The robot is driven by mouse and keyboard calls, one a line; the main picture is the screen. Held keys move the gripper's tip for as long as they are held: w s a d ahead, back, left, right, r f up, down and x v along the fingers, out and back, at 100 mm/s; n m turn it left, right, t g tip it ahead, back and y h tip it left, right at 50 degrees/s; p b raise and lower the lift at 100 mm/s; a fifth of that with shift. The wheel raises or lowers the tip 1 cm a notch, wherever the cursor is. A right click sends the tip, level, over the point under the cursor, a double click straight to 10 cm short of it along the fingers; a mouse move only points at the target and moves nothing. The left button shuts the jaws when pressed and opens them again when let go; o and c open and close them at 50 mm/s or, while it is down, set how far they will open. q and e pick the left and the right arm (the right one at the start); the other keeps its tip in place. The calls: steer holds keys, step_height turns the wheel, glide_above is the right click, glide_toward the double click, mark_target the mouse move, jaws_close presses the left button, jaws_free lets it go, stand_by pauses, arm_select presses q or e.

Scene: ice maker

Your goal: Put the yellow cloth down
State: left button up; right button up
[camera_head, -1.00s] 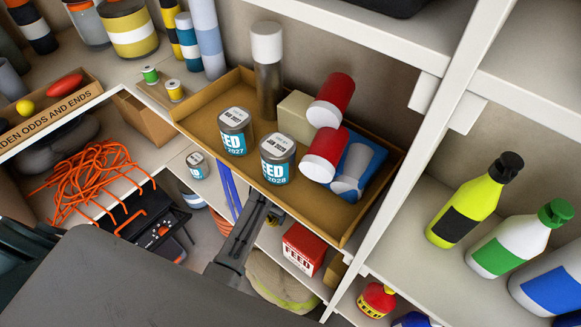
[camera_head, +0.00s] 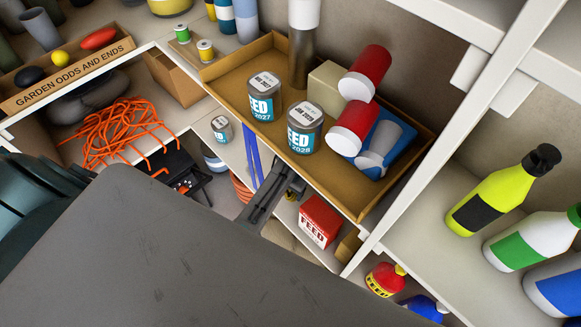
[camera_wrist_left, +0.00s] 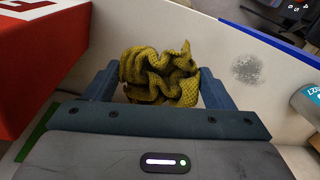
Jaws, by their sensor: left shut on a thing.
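The yellow cloth (camera_wrist_left: 160,76) is a crumpled, textured bundle in the left wrist view. My left gripper (camera_wrist_left: 162,84) is shut on it, with one blue-grey finger at each side of the bundle. In the head view the left gripper (camera_head: 292,184) is a small dark shape below the front edge of the brown tray, left of the red FEED box (camera_head: 320,221). In the wrist view a pale, smudged surface (camera_wrist_left: 246,68) lies behind the cloth. I cannot tell whether the cloth touches it. My right gripper is not in view.
The red box stands close at the left in the wrist view (camera_wrist_left: 40,55). A small FEED can (camera_head: 221,129) and orange cable (camera_head: 118,130) lie left. Bottles (camera_head: 500,190) stand right.

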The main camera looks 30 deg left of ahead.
mark_target(288, 196)
arm_select(q)
steer(key=shift+f, duration=2.85)
steer(key=o, duration=1)
steer(key=shift+f, duration=0.1)
steer(key=shift+r, duration=0.2)
steer(key=r, duration=0.4)
steer(key=d+r, duration=0.1)
steer(key=r, duration=0.7)
steer(key=shift+d, duration=0.15)
steer(key=shift+f, duration=0.15)
